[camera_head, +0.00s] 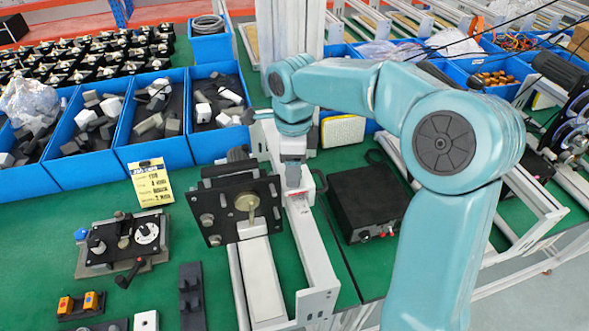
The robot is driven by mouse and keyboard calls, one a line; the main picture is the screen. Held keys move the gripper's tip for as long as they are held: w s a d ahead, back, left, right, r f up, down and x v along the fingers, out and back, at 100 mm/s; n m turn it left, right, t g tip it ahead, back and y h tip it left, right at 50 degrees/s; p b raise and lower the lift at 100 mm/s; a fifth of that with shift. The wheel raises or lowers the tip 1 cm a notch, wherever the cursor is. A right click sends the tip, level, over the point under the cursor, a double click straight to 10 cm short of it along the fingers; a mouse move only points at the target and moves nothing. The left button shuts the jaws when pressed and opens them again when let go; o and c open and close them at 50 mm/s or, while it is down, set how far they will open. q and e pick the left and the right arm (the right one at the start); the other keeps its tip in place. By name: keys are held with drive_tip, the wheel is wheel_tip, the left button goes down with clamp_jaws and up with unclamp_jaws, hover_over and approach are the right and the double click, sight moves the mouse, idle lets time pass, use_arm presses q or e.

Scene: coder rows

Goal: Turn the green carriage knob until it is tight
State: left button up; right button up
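My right arm comes in from the lower right and bends down over the fixture. Its gripper (293,178) points down at the right edge of an upright black plate (225,213), above a white rail (312,245). Its fingers are small and partly hidden, so I cannot tell whether they are open or shut. A round olive-green or brass-coloured knob (247,202) sits on the plate, left of the gripper and apart from it in the picture. I see no clearly green knob; whether this is the carriage knob is unclear. My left gripper is not in view.
Blue bins (160,150) of grey and white parts stand behind the fixture. A yellow label card (151,182) stands at left, above a small lever fixture (122,243). A black box (366,205) sits right of the rail. Green mat (40,235) is bare at far left.

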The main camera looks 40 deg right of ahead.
drive_tip(key=shift+r, duration=0.1)
wheel_tip(320, 180, up, 5)
drive_tip(key=p, duration=0.4)
idle(0.6)
